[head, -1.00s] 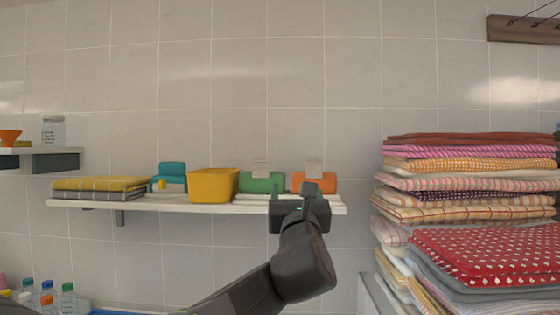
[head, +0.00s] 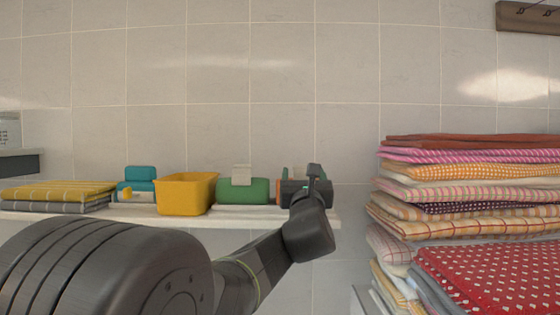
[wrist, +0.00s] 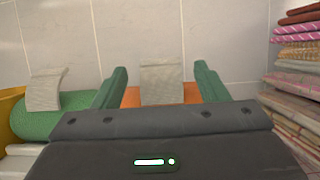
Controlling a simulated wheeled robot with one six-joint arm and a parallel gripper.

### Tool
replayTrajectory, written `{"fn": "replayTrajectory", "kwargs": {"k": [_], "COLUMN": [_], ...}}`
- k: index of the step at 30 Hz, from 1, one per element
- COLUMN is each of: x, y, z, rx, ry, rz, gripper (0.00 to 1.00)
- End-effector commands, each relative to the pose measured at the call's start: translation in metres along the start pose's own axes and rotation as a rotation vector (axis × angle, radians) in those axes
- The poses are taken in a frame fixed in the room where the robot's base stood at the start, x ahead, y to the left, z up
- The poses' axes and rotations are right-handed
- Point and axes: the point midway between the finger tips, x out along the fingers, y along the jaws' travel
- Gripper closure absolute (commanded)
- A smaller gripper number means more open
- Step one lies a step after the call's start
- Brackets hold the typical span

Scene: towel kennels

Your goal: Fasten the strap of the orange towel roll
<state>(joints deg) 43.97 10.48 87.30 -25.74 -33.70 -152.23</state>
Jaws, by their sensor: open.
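The orange towel roll (wrist: 130,96) lies on the shelf, seen in the wrist view between my gripper's fingers. Its pale strap (wrist: 162,84) stands up from it as a loose flap. My gripper (wrist: 161,68) is open, with one green finger to each side of the strap and a gap on both sides. My gripper's body hides the lower part of the roll. In the head view my gripper (head: 305,176) is at the shelf's right end and covers nearly all of the orange roll.
A green towel roll (head: 243,192) with its own raised strap lies left of the orange one. A yellow bin (head: 186,195), a teal roll (head: 140,173) and folded towels (head: 60,193) share the white shelf (head: 240,219). A tall towel stack (head: 470,190) stands at the right.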

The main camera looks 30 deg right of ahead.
Motion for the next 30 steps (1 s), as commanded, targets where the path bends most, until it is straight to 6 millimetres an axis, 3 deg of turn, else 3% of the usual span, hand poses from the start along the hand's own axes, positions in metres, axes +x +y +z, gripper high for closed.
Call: {"fn": "replayTrajectory", "kwargs": {"k": [3,9,20,27,30], "x": [0.023,0.044,0.048,0.048,0.048], "y": [0.0,0.0,0.0,0.0,0.0], "z": [0.002,0.001,0.0,0.0,0.0], "rx": [0.0,0.0,0.0,0.0,0.0], "ry": [0.001,0.0,0.0,0.0,0.001], "rz": [0.001,0.0,0.0,0.0,0.0], "gripper": [0.33,0.33,0.33,0.76,0.78]}}
